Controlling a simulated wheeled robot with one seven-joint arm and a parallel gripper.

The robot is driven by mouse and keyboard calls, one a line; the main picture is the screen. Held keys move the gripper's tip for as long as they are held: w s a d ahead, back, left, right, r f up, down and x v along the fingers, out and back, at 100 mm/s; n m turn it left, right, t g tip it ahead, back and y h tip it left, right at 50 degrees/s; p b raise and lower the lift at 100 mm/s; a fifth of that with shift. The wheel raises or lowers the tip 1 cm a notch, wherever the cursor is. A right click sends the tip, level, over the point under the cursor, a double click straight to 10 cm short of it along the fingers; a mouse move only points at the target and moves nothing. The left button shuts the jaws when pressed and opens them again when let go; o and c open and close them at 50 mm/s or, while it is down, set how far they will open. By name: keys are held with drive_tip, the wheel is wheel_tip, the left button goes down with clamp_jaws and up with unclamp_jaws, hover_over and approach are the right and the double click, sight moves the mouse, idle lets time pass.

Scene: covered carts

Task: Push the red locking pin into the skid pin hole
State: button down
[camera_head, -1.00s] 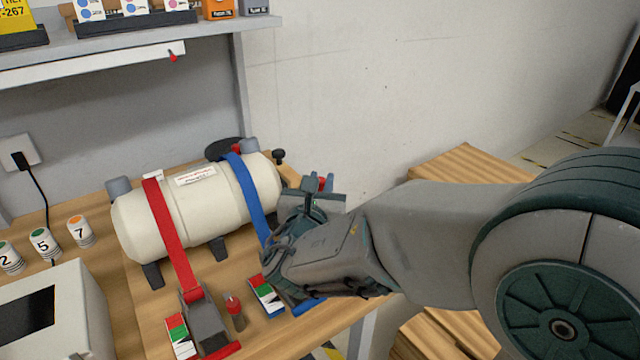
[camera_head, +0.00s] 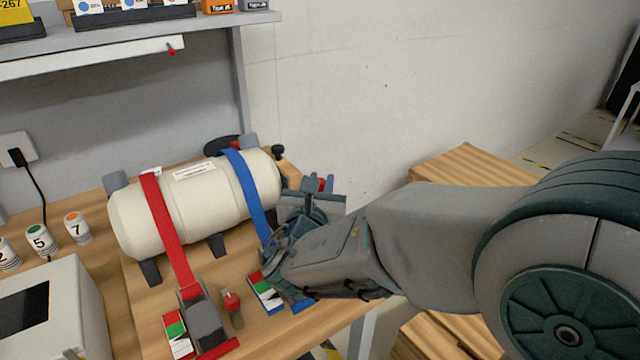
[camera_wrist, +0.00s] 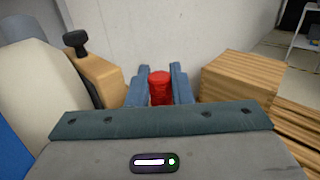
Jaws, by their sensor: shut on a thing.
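My gripper (camera_head: 318,187) is at the right end of the tank, beside the wooden skid end and the table's right edge. Its two fingers are shut on a red cylindrical piece, the red locking pin (camera_wrist: 160,86), which shows between the fingertips in the wrist view. Only a small red bit shows in the head view. The pin's lower part is hidden. The cream tank (camera_head: 195,207) lies on its skid under a red strap (camera_head: 166,230) and a blue strap (camera_head: 247,193). A black knob (camera_wrist: 76,42) stands on the wooden skid block (camera_wrist: 102,80). I cannot make out the pin hole.
A red ratchet buckle (camera_head: 207,325) and a small red-topped piece (camera_head: 232,308) are at the front of the table. Numbered cans (camera_head: 77,228) and a white box (camera_head: 75,300) are left. Wooden crates (camera_head: 465,175) stand right, beyond the table edge; a wall is behind.

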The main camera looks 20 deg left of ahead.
drive_tip(key=shift+f+b, duration=0.7)
drive_tip(key=shift+f, duration=0.1)
drive_tip(key=shift+f, duration=0.1)
drive_tip(key=shift+s+d+f+b, duration=0.15)
drive_tip(key=shift+s+f+b, duration=0.05)
drive_tip(key=shift+f+b, duration=0.65)
drive_tip(key=shift+w+r+p, duration=0.2)
drive_tip(key=shift+r+p, duration=0.4)
drive_tip(key=shift+r, duration=0.2)
drive_tip(key=shift+r, duration=0.2)
drive_tip(key=shift+a+r, duration=0.15)
drive_tip(key=shift+a, duration=0.05)
drive_tip(key=shift+f+b, duration=0.45)
drive_tip(key=shift+b, duration=0.4)
idle(0.7)
